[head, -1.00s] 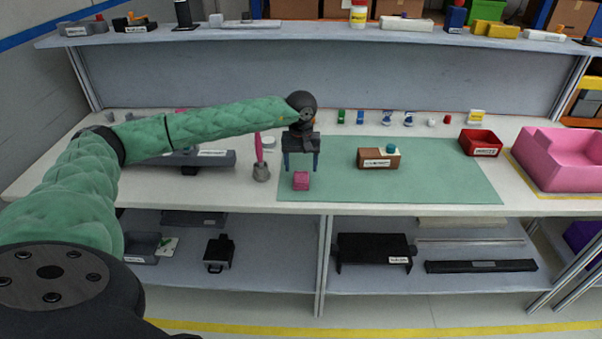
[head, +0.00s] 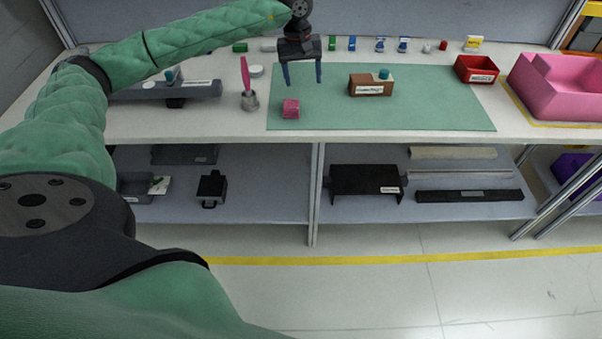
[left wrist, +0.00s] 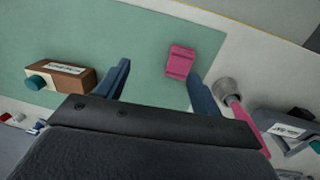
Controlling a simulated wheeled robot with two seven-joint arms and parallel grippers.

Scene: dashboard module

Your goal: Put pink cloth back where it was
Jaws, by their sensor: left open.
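The pink cloth (head: 291,109) is a small folded block lying on the left part of the green mat (head: 430,112), near its front edge. It also shows in the left wrist view (left wrist: 180,62), beyond the fingers and nearer the right-hand one. My left gripper (head: 303,84) is open and empty, its two blue fingers pointing down above the mat, just behind the cloth and apart from it. In the left wrist view the gripper (left wrist: 158,88) has its fingers wide apart. My right gripper is not in view.
A brown labelled block (head: 368,87) sits on the mat's middle. A red bin (head: 476,70) and large pink bin (head: 560,88) stand at right. The mat's front right is clear.

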